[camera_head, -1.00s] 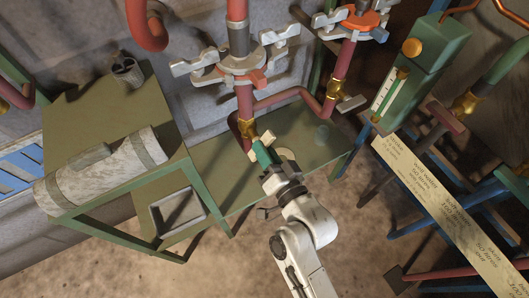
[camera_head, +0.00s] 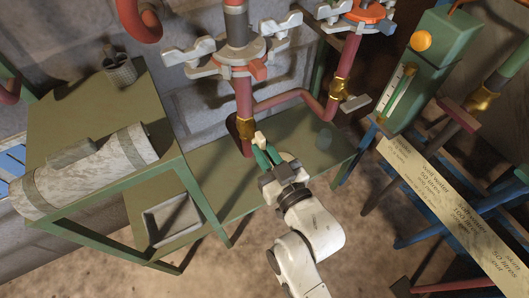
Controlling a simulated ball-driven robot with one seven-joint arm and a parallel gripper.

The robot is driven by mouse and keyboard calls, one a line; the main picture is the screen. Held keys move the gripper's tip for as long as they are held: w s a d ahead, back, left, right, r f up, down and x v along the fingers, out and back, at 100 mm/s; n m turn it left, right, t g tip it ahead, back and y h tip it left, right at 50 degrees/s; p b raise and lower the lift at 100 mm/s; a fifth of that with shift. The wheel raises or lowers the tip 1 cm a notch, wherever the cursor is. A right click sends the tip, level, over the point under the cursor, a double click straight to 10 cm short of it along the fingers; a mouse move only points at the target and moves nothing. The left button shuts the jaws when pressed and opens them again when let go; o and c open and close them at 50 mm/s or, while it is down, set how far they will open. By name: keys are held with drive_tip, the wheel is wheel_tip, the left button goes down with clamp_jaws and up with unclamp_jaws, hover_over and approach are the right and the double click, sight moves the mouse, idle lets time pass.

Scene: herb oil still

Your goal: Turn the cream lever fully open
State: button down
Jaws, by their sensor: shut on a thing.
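The cream lever (camera_head: 259,138) shows as a small pale piece beside the brass valve (camera_head: 245,128) low on the left red pipe. My gripper (camera_head: 264,151), with green fingers, is shut on the lever, just right of and below the valve. The fingers and gripper body hide most of the lever, so its exact angle is hard to tell.
A second brass valve (camera_head: 338,88) with a pale lever (camera_head: 357,103) is on the right red pipe. A green bench (camera_head: 215,166) lies below the pipes. A taller green table (camera_head: 85,107) stands at left, and a sign board (camera_head: 440,205) at right.

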drive_tip(key=shift+f+n, duration=0.1)
drive_tip(key=shift+n, duration=0.2)
drive_tip(key=c, duration=1.1)
unclamp_jaws()
drive_tip(key=v, duration=1)
drive_tip(key=shift+s+d+p, duration=0.25)
drive_tip(key=shift+s+p, duration=0.1)
drive_tip(key=shift+p, duration=0.05)
